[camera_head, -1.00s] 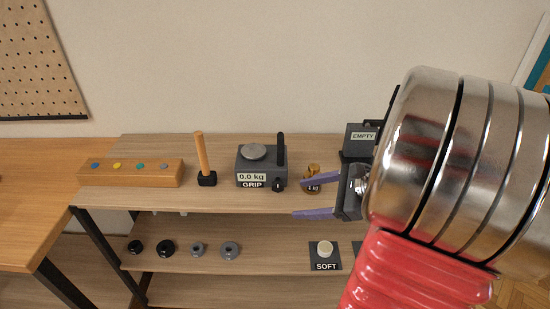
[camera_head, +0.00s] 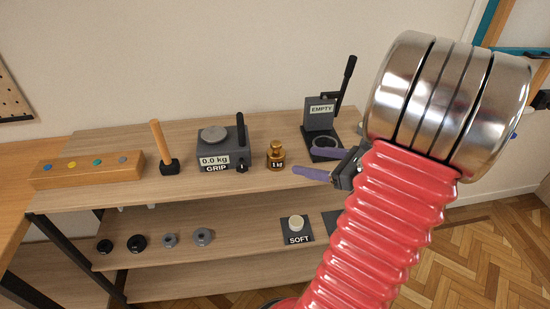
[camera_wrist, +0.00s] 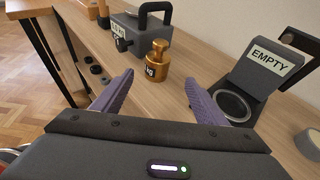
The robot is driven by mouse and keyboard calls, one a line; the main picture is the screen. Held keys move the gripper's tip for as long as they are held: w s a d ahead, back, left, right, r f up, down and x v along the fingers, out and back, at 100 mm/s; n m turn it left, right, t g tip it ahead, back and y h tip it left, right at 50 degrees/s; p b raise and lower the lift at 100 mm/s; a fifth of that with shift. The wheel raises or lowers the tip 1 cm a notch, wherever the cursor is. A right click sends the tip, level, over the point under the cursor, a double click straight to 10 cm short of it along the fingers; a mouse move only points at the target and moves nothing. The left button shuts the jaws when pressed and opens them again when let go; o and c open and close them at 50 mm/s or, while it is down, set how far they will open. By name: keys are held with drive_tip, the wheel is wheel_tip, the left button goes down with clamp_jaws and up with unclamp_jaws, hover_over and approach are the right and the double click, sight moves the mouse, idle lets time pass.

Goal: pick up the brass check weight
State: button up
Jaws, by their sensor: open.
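The brass check weight (camera_head: 276,156) stands upright on the top shelf, between the grip scale and the press marked EMPTY. It is a small gold cylinder with a knob and a dark kg label. In the wrist view the weight (camera_wrist: 157,62) stands ahead of and between my two purple fingers. My gripper (camera_head: 318,160) is open and empty, to the right of the weight and apart from it. The gripper also shows in the wrist view (camera_wrist: 165,98), its fingers spread wide.
The grip scale (camera_head: 216,161) reads 0.0 kg left of the weight. The EMPTY press (camera_head: 320,115) stands behind my fingers. A mallet (camera_head: 158,145) and a wooden block with coloured dots (camera_head: 85,172) are further left. The lower shelf (camera_head: 180,262) holds several knobs and a SOFT pad (camera_head: 297,238).

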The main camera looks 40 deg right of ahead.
sight(276, 156)
drive_tip(key=shift+x, duration=3.85)
drive_tip(key=shift+a, duration=0.1)
drive_tip(key=shift+a+x, duration=0.2)
drive_tip(key=shift+x, duration=2.4)
drive_tip(key=shift+c, duration=0.2)
clamp_jaws()
